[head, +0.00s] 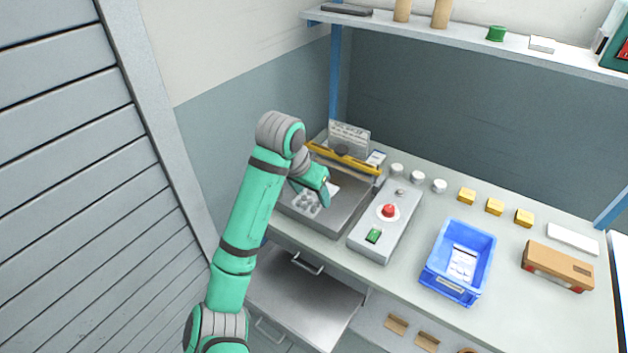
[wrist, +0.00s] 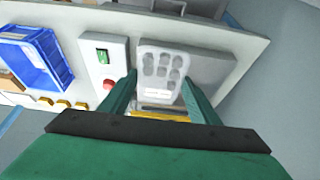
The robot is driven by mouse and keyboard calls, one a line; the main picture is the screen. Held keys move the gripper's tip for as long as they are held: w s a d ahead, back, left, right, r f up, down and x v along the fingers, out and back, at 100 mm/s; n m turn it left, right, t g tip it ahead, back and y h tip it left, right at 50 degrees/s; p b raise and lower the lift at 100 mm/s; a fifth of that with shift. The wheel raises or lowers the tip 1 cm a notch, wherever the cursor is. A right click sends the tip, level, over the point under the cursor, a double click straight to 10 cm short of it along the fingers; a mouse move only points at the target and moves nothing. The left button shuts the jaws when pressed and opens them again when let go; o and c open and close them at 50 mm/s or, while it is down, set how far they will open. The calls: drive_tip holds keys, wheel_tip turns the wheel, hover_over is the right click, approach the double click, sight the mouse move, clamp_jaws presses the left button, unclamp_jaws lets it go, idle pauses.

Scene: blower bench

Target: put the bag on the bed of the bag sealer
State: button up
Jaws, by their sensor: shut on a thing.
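The bag (head: 307,202) is pale and clear, with several grey round pieces inside. My gripper (head: 326,190) is shut on it. In the wrist view the bag (wrist: 161,66) lies between the two green fingers (wrist: 160,92). The bag sealer has a flat grey metal bed (head: 338,217) and a raised yellow bar (head: 345,158) along its back. The bag is over the left part of the bed. I cannot tell whether it touches the bed. My arm hides part of the sealer's left side.
A control box (head: 376,238) with a red button and green switch stands right of the sealer. Further right are a blue bin (head: 482,233), several yellow blocks (head: 494,207) and a brown box (head: 557,266). White jars (head: 417,178) stand behind the control box. A shelf (head: 480,40) runs above.

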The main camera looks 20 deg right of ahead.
drive_tip(key=w+d+f, duration=0.1)
drive_tip(key=w+f, duration=0.2)
drive_tip(key=w, duration=0.1)
drive_tip(key=w+d+f, duration=0.2)
drive_tip(key=w+f, duration=0.1)
drive_tip(key=w, duration=0.1)
drive_tip(key=w+d+f, duration=0.1)
drive_tip(key=w+f, duration=0.2)
drive_tip(key=w, duration=0.2)
drive_tip(key=shift+d+f, duration=0.15)
drive_tip(key=shift+d, duration=0.15)
drive_tip(key=shift+w+d+f, duration=0.15)
drive_tip(key=shift+w+f, duration=0.15)
drive_tip(key=shift+f, duration=1.55)
drive_tip(key=shift+s+f, duration=0.1)
drive_tip(key=shift+f, duration=0.25)
